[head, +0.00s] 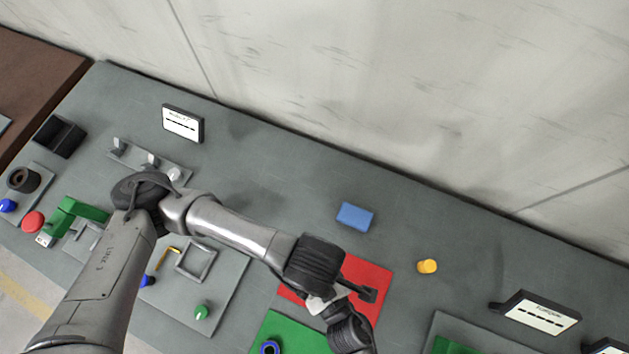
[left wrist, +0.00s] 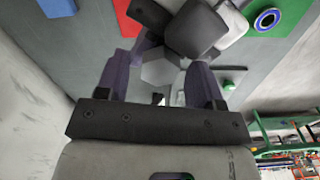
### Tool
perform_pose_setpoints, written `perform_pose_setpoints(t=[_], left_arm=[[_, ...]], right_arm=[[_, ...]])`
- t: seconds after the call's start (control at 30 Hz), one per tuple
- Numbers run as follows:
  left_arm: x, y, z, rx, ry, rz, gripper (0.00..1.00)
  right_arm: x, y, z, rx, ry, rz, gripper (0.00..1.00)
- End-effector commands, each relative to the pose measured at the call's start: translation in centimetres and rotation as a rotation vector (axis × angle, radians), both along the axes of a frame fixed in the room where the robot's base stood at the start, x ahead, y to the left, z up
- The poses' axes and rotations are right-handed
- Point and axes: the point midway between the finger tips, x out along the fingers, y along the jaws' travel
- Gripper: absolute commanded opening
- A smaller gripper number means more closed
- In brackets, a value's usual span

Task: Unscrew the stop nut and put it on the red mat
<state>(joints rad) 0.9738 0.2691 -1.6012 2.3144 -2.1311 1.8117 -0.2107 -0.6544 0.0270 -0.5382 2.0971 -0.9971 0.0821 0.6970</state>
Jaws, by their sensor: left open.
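The red mat (head: 368,272) lies on the grey bench, partly covered by my left arm; a corner also shows in the left wrist view (left wrist: 126,20). My right gripper is not in view.
A blue block (head: 355,216) and a yellow cylinder (head: 427,266) stand near the mat. A small sign (head: 536,312) is at the right. A plate with a green knob (head: 202,312) lies left of the green block. The back of the bench is mostly clear.

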Motion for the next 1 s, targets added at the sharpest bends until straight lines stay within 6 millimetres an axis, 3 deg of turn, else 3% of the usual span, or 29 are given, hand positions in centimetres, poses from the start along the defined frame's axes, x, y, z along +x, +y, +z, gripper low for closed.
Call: perform_pose_setpoints(t=[0.3, 0.53, 1.0], left_arm=[[0.0, -0.1, 3.5, -0.003, -0.003, -0.002, 0.61], [0.1, 0.0, 4.5, -0.001, -0.003, -0.027, 0.62], [0.1, 0.0, 7.4, -0.001, -0.003, -0.529, 0.62]], right_arm=[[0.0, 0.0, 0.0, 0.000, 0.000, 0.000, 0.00], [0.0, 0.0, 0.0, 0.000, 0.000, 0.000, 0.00], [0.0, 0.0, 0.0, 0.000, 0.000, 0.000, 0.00]])
